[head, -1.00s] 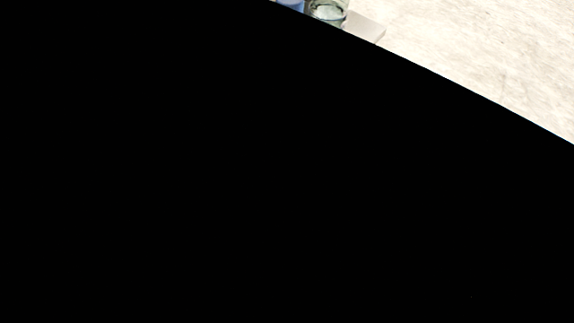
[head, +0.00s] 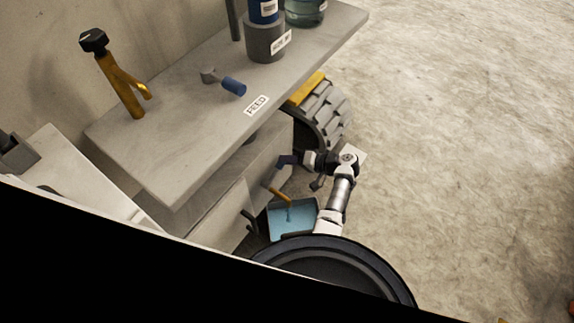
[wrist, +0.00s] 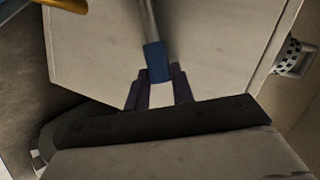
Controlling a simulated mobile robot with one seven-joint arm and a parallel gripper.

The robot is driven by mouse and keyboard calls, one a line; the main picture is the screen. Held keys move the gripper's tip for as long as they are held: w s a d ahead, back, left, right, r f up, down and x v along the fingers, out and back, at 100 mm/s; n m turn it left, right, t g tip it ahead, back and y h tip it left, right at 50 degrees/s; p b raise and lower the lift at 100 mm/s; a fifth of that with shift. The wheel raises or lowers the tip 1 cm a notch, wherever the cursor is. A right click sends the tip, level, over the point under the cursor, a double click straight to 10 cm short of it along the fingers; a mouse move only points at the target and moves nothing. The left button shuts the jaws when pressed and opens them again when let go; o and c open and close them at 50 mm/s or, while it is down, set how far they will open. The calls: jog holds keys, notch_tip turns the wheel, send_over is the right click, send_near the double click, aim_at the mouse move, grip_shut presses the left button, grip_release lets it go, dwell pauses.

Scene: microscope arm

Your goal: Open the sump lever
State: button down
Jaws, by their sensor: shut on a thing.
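The lever my gripper holds has a grey rod and a blue grip (wrist: 155,58). It shows in the wrist view, in front of a pale panel. My gripper (wrist: 160,76) is shut on the blue grip, one dark finger on each side. In the head view my gripper (head: 284,161) is low beside the bench, in front of the cabinet under the top. There the held lever is too small to make out well. No label shows on it. Another blue-gripped lever (head: 232,86) lies on the bench top near a FEED label (head: 256,105).
A blue basin (head: 285,228) sits below my gripper, under a yellow-brown spout (head: 281,195). A ribbed grey wheel-like thing (head: 325,113) stands behind my arm. A brass tap (head: 125,90), a grey canister (head: 265,42) and a jar (head: 305,12) stand on the bench.

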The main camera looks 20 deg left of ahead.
jog(key=shift+w+f+m+b, duration=0.25)
jog(key=shift+f+m+b, duration=0.15)
jog(key=shift+f+b, duration=0.15)
jog(key=c, duration=1.2)
grip_release()
jog(key=shift+d, duration=0.1)
jog(key=v, duration=1.3)
jog(key=shift+w+d, duration=0.15)
jog(key=shift+d, duration=0.25)
